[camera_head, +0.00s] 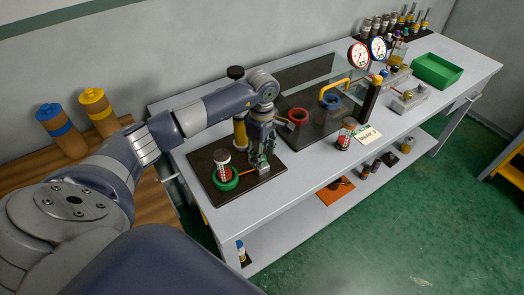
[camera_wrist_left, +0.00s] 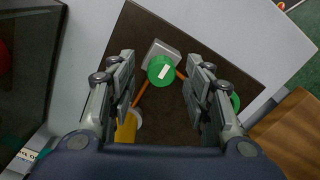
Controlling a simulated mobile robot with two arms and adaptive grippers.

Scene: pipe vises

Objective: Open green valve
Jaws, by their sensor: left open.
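A round green valve knob (camera_wrist_left: 155,66) with a white mark sits on a grey block (camera_wrist_left: 170,50) on a dark board (camera_wrist_left: 185,120), in the left wrist view. Orange rods run out from the block. The block also shows in the head view (camera_head: 264,170), largely behind my gripper. My left gripper (camera_head: 262,148) points down over the board, close to the block. Its two fingers show apart in the left wrist view (camera_wrist_left: 160,88), with the knob seen between and beyond them. I cannot tell whether they touch it. My right gripper is not in view.
On the same board, a green ring (camera_head: 225,184) holds a red-and-white can (camera_head: 222,158); a yellow cylinder (camera_head: 242,138) stands behind. To the right are a red ring (camera_head: 298,116), another can (camera_head: 345,134), dial gauges (camera_head: 358,55) and a green tray (camera_head: 437,70).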

